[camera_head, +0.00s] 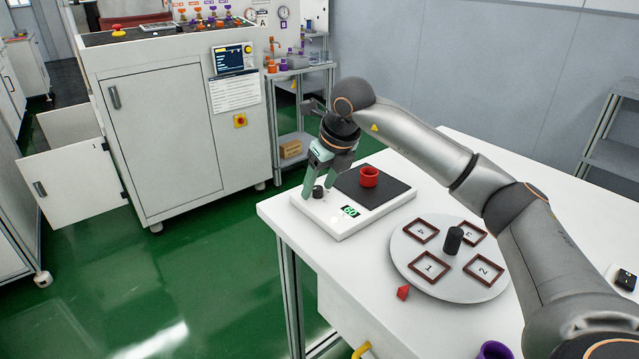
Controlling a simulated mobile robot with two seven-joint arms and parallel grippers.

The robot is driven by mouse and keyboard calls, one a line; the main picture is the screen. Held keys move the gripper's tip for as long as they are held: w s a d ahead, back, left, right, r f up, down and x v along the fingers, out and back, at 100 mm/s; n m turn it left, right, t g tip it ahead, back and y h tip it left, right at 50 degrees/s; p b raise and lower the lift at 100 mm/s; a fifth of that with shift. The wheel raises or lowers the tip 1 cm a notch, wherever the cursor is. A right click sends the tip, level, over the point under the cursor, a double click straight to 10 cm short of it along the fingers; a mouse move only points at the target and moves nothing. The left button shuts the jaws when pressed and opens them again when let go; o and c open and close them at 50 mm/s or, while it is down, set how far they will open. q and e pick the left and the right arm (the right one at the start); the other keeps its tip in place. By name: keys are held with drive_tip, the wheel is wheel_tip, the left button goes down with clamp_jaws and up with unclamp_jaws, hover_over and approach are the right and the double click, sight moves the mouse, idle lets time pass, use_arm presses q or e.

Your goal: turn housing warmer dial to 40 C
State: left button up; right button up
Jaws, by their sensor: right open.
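The housing warmer (375,224) is a flat white unit near the table's far left corner. It has a dark plate (390,188) with a red housing (369,176) on it. A green-lit display (350,211) seems to read 60, though it is small and tilted. The small black dial (318,192) is at the warmer's left end. My right gripper (321,188) points down with its open fingers at the dial, one on either side. I cannot tell whether they touch it. My left gripper is not in view.
A round turntable (450,290) with numbered frames and a black centre knob sits right of the warmer. A white cabinet (165,130) and shelf rack stand behind.

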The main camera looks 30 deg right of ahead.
clamp_jaws()
idle(0.3)
drive_tip(key=shift+r, duration=0.1)
